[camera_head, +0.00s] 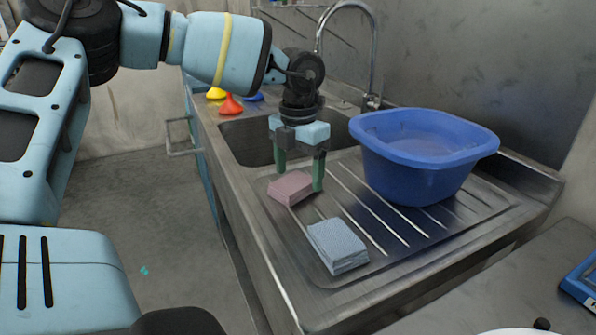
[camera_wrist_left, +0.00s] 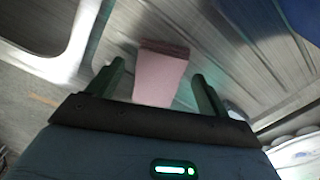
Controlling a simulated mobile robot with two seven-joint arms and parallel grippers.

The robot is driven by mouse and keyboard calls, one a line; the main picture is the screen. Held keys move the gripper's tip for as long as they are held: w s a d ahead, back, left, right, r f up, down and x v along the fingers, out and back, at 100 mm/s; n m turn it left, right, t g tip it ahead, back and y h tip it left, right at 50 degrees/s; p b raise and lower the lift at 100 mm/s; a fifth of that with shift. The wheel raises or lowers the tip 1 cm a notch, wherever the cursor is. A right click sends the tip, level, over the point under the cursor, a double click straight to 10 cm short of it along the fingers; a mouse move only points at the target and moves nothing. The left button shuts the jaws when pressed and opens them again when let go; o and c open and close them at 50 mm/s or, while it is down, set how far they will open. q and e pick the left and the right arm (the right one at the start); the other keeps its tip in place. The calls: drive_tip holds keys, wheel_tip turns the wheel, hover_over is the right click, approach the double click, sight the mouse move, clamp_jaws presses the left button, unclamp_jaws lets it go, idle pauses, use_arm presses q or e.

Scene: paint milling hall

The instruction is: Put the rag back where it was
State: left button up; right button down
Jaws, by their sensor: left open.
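A pink folded rag (camera_head: 291,188) lies on the metal drainboard (camera_head: 300,285), near the edge of the sink basin. A light blue-grey folded cloth (camera_head: 338,246) lies nearer on the same drainboard. My left gripper (camera_head: 299,180) points down at the pink rag, with its green fingers open. In the left wrist view the pink rag (camera_wrist_left: 160,80) shows between the spread fingers of my left gripper (camera_wrist_left: 158,72), with a gap on each side. I see no grip on it. My right gripper is not in view.
A blue plastic basin (camera_head: 415,165) stands on the drainboard right of my left gripper. The sink (camera_head: 245,140) and a curved tap (camera_head: 372,60) are behind. Red (camera_head: 231,105) and yellow (camera_head: 216,93) funnel-like items stand at the far left of the counter.

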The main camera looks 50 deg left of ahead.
sight(298, 179)
use_arm(q)
wheel_tip(298, 179, up, 12)
drive_tip(key=shift+f+p, duration=0.25)
drive_tip(key=shift+p, duration=0.15)
idle(0.5)
